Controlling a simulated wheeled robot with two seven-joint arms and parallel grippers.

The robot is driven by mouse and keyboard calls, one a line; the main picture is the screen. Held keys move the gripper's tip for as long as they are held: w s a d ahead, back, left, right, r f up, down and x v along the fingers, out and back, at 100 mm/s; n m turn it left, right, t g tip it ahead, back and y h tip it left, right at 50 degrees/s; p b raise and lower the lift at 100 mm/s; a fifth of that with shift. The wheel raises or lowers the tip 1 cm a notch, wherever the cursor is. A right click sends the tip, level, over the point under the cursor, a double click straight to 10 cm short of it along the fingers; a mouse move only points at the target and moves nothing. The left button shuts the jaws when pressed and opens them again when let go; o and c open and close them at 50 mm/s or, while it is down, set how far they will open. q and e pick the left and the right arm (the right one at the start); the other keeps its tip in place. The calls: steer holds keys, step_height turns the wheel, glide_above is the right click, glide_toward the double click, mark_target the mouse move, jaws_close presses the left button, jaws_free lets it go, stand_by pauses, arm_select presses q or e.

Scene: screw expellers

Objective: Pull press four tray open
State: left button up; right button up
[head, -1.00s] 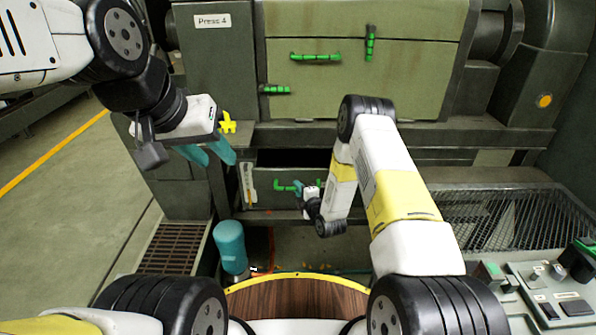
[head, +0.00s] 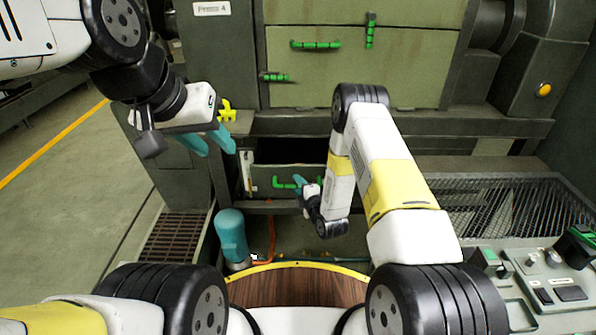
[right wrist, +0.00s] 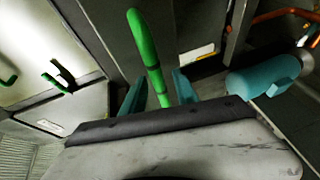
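The press four tray (head: 312,172) is a grey-green drawer front low under the press, with a dark opening above it. Its green handle (head: 284,182) also shows in the right wrist view (right wrist: 147,45). My right gripper (head: 301,184) is at the handle. My left gripper (head: 213,142) is open and empty, up and to the left of the tray, near a yellow handle (head: 227,111).
The press's upper doors (head: 365,65) carry green handles and stand behind my arms. A teal cylinder (head: 231,236) stands at the lower left of the tray. A mesh guard (head: 510,210) and a control panel (head: 550,285) are at the right. Open floor (head: 60,190) lies left.

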steer(key=v, duration=0.7)
steer(key=shift+s+d, duration=0.15)
steer(key=shift+s, duration=0.25)
steer(key=shift+r, duration=0.1)
steer(key=w+d+r+m+g+h, duration=0.25)
steer(key=w+r+m, duration=0.3)
steer(key=r, duration=0.75)
steer(key=s+d+r+m+h, duration=0.1)
steer(key=s+d+r+m, duration=0.1)
steer(key=r, duration=0.4)
steer(key=s+d+r+m, duration=0.1)
steer(key=d+r+m, duration=0.2)
steer(key=r, duration=0.3)
steer(key=s+d+r+m+g, duration=0.25)
steer(key=s+r+m, duration=0.25)
steer(key=s+r, duration=0.5)
steer(key=s+r+m+g, duration=0.3)
steer(key=s+m, duration=0.2)
steer(key=s, duration=1.5)
steer(key=shift+d+r, duration=0.15)
steer(key=shift+d, duration=0.25)
